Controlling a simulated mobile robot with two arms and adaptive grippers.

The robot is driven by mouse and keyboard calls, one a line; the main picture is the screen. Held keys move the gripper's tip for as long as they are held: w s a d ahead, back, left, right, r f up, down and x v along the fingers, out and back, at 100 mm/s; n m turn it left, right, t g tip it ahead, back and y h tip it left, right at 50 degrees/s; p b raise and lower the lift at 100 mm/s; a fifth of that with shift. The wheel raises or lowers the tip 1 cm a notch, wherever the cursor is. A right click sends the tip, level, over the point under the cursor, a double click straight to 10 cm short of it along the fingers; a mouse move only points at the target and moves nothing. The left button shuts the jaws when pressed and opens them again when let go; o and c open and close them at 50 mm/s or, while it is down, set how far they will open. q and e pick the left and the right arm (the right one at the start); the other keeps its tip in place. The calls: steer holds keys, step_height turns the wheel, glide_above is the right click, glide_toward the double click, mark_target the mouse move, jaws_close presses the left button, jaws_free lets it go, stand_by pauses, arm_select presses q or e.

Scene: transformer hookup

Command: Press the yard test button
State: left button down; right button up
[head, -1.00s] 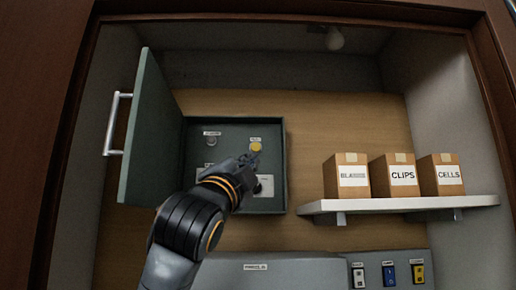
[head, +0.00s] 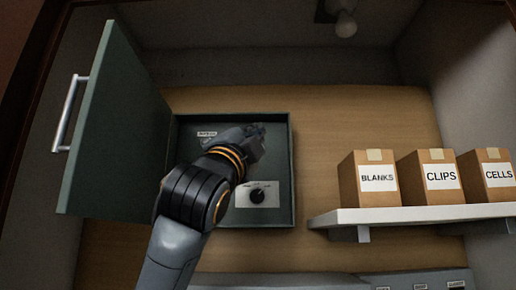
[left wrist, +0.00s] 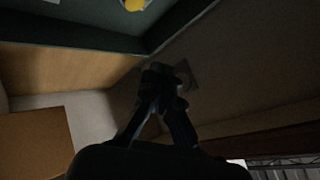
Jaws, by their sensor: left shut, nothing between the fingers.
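The open green panel box (head: 292,170) is on the wood back wall. My left gripper (head: 258,135) is shut and empty in front of the box's upper right part. It covers the place where the yellow button was visible earlier. In the left wrist view a yellow round button (left wrist: 134,4) shows at the top edge, partly cut off, and the shut fingers (left wrist: 162,78) are apart from it in the picture. I cannot tell in the head view whether the fingers touch the button. My right gripper is not in view.
A black knob (head: 258,196) on a white plate is low in the box. The green door (head: 115,130) stands open at left, with a metal handle (head: 70,113). Cartons of blanks (head: 365,193), clips (head: 430,190) and cells (head: 490,188) stand on a white shelf (head: 420,214) at right.

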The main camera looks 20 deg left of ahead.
arm_select(q)
steer(key=w+a+p, duration=0.2)
steer(key=w+p, duration=0.1)
steer(key=w, duration=0.4)
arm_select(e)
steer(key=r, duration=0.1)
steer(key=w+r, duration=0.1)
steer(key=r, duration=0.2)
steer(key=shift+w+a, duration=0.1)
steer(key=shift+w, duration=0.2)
arm_select(q)
steer(key=shift+a+r, duration=0.1)
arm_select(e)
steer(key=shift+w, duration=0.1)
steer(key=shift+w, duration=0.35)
arm_select(q)
steer(key=shift+w+p, duration=0.1)
steer(key=shift+p, duration=0.2)
steer(key=shift+w+a, duration=0.1)
steer(key=shift+w, duration=0.25)
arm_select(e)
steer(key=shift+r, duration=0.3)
